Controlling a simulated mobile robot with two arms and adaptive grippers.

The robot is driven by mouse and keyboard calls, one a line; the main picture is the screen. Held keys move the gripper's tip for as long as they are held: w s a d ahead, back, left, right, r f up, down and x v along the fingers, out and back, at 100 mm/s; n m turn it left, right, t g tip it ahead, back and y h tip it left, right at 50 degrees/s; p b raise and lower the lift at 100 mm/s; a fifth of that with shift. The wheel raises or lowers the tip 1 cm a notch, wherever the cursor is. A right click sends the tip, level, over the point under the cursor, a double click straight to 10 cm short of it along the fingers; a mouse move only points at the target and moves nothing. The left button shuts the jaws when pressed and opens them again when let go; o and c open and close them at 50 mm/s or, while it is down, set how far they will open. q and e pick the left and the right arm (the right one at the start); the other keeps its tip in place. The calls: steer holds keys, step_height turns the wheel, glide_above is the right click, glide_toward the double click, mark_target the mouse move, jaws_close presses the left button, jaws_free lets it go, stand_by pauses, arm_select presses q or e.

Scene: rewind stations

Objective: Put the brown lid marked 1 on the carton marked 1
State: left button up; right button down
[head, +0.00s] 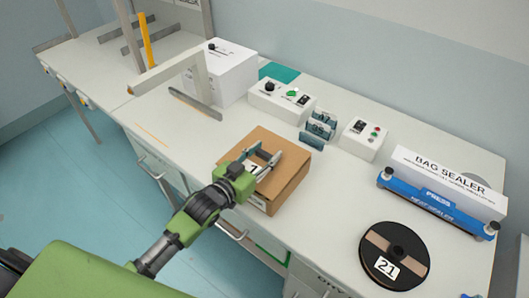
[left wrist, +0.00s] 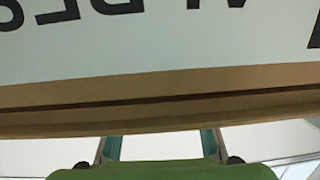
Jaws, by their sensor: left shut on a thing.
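The brown carton (head: 290,190) stands on the bench, with a white label on its front side. A flat brown top (head: 272,139), which looks like the lid, covers it; a white tag marked 1 (head: 253,168) shows between my fingers. My left gripper (head: 267,153) comes in from the front and is shut on the lid. In the left wrist view, brown edges (left wrist: 160,92) run across with a dark gap between them, below a white printed label (left wrist: 150,40). I cannot tell whether the lid is fully seated. My right gripper is not in view.
A black reel marked 21 (head: 394,256) lies at the right front. A blue bag sealer (head: 435,205) stands behind it. Control boxes (head: 282,98) and a white box (head: 220,72) stand behind the carton. The bench between carton and reel is clear.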

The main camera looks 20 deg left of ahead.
arm_select(q)
steer(key=shift+f+b, duration=0.45)
steer(key=shift+f, duration=0.35)
steer(key=o, duration=1.2)
steer(key=shift+r, duration=0.1)
steer(key=v, duration=1.2)
